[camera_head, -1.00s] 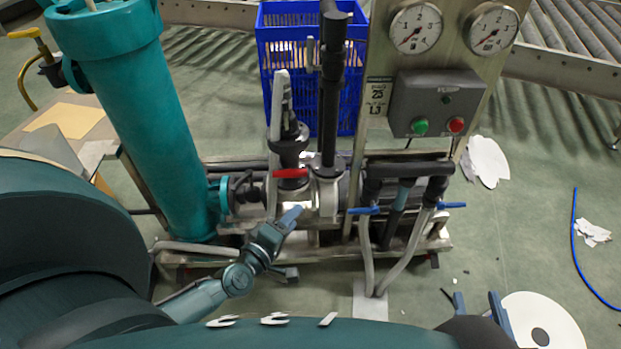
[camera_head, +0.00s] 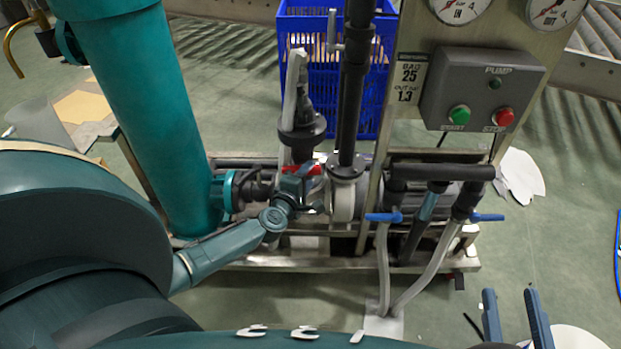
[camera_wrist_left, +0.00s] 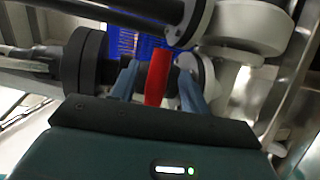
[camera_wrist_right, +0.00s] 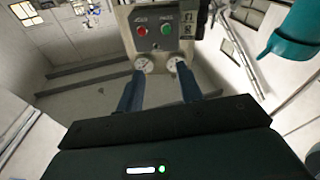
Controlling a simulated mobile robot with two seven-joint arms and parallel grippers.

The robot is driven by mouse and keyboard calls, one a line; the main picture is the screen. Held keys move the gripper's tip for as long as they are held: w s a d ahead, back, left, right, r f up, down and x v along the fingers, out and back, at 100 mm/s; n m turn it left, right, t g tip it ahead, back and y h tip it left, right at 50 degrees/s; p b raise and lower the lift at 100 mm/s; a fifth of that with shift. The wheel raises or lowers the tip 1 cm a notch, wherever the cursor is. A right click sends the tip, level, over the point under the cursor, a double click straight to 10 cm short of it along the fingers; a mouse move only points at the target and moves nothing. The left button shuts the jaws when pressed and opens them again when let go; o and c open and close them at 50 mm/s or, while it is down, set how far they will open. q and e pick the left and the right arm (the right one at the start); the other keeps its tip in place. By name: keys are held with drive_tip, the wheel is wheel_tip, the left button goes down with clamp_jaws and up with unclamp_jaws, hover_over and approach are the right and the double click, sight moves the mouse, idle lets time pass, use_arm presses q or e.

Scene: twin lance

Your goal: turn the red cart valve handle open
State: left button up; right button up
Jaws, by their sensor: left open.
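In the left wrist view the red handle (camera_wrist_left: 157,75) stands between the two fingers of my left gripper (camera_wrist_left: 158,85), with a gap on either side. The left gripper is open; whether a finger touches the handle cannot be told. My right gripper (camera_head: 516,308) is open and empty at the lower right, away from the cart. Its spread fingers also show in the right wrist view (camera_wrist_right: 160,92).
A teal cylinder (camera_head: 145,110) stands left of the handle. A black vertical pipe (camera_head: 352,100) and a grey pump box (camera_head: 480,95) are to the right. Blue-handled valves (camera_head: 384,217) sit lower right. A blue crate (camera_head: 374,95) is behind. Floor at the right is mostly clear.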

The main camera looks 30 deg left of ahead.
use_arm(q)
drive_tip(key=shift+b+x, duration=0.3)
drive_tip(key=shift+x, duration=0.9)
use_arm(e)
drive_tip(key=shift+w+a+r, duration=0.1)
use_arm(q)
drive_tip(key=shift+c, duration=0.6)
